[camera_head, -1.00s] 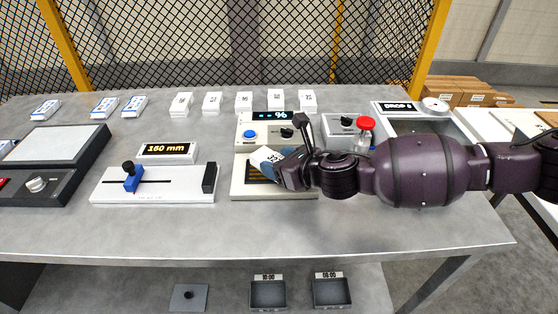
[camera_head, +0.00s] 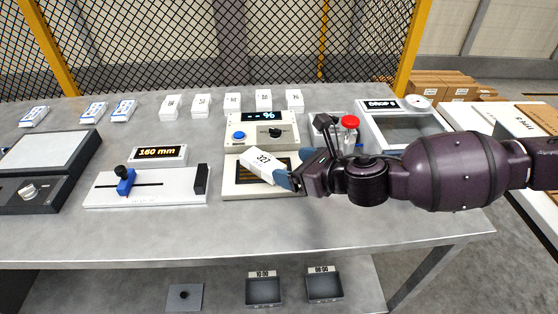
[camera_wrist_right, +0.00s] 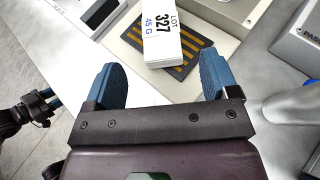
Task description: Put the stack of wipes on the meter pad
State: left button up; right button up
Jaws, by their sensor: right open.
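The stack of wipes (camera_head: 262,165), a white block marked 327, lies askew on the meter pad (camera_head: 232,188), a cream plate with a dark striped centre. In the right wrist view the stack (camera_wrist_right: 171,38) covers part of the stripes of the pad (camera_wrist_right: 205,62). My right gripper (camera_head: 289,176) is open just right of the stack. In the wrist view its blue fingers (camera_wrist_right: 160,80) are wide apart, with the stack beyond their tips. My left gripper (camera_wrist_right: 48,98) shows small at the left of that view; its opening is unclear.
Behind the pad stands the meter box (camera_head: 262,130) with a blue button and black knob. A slide gauge (camera_head: 150,187) is left. Several white packs (camera_head: 232,102) line the back.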

pick_arm(q)
jog(key=shift+s, duration=0.35)
pick_arm(e)
jog(key=v, duration=0.3)
jog(key=shift+s+d+r, duration=0.1)
jog(key=shift+s+d, duration=0.05)
jog(key=shift+s, duration=0.05)
pick_arm(q)
jog(key=shift+w+r, duration=0.1)
